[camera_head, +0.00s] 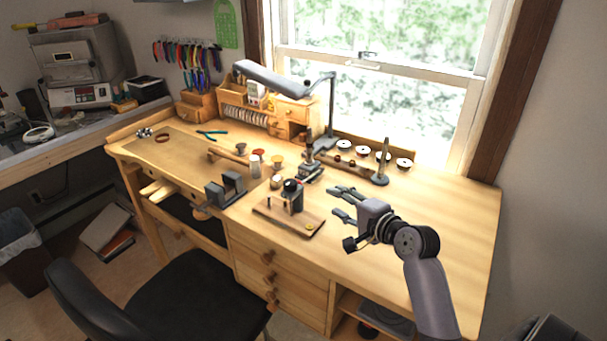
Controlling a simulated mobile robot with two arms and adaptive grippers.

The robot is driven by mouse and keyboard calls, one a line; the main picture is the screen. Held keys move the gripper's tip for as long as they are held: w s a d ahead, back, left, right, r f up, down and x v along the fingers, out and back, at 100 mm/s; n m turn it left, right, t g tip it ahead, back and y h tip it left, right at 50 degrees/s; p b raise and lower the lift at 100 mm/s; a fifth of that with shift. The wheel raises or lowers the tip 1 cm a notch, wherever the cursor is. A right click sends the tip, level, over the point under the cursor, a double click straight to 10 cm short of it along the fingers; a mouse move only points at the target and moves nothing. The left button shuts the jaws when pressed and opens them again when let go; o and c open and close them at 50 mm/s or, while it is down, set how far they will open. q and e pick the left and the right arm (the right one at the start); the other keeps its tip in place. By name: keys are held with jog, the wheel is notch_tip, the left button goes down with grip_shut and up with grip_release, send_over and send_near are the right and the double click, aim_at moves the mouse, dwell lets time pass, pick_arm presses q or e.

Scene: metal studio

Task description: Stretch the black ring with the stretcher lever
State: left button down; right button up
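A small dark metal device (297,201) stands on a wooden board (272,214) near the bench's front edge. It has a black round part (291,185) on top; I cannot tell whether this is the black ring. Another metal tool (310,168) with an upright part stands just behind it. Which of the two is the stretcher, and where its lever is, is too small to tell. My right gripper (343,203) is open and empty, over the bench to the right of the device, with its fingers pointing left. My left gripper is out of view.
A grey block (226,190) stands left of the board. A metal post (383,164) and several white discs (404,162) are at the back right. A desk lamp (270,78) arches over the back. The bench's right part (455,215) is clear. A black chair (185,290) stands in front.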

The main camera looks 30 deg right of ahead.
jog(key=shift+w, duration=0.35)
send_near(302, 182)
jog(key=p+x, duration=0.1)
jog(key=x, duration=0.8)
jog(key=shift+f, duration=0.15)
jog(key=shift+w+f, duration=0.15)
jog(key=shift+w, duration=0.15)
jog(key=shift+w+f, duration=0.1)
jog(key=shift+w, duration=0.15)
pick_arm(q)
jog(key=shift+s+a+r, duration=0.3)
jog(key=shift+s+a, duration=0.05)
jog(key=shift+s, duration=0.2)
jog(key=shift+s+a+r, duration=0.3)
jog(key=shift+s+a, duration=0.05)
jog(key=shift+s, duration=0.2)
pick_arm(e)
grip_shut()
